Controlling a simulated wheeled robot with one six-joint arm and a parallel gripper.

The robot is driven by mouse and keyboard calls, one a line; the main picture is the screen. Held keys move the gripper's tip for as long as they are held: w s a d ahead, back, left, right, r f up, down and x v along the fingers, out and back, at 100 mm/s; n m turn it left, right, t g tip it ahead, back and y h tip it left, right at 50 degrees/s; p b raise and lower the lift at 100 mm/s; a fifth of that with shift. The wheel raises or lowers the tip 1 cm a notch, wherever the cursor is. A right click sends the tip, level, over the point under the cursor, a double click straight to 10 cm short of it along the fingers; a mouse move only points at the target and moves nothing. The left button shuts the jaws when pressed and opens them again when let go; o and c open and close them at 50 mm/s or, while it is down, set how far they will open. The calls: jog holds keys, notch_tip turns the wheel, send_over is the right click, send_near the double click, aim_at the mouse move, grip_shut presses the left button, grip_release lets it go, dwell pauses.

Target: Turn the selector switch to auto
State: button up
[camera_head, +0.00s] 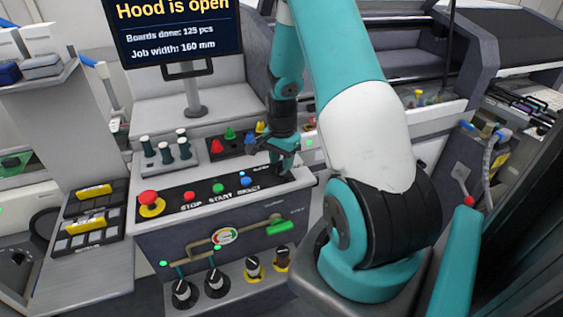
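The sloped black control panel (205,212) shows in the middle of the head view. It carries a red mushroom button (149,198) on yellow, then a red STOP button, a green START button and a blue RESET button (245,181). My gripper (282,168) points down at the right end of this panel, right of the blue button. It covers that spot, so I cannot see clearly whether the selector switch is there or which way it points. I cannot tell whether the gripper touches anything, or how far its fingers are apart.
Small teal-and-white posts and coloured cones stand behind the panel. A screen (175,30) reads "Hood is open". My arm fills the right middle.

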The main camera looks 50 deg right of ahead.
jog(key=shift+f, duration=0.95)
jog(key=shift+c, duration=0.2)
grip_shut()
jog(key=shift+n, duration=0.3)
jog(key=n+b, duration=0.1)
jog(key=n, duration=1)
jog(key=shift+b, duration=0.35)
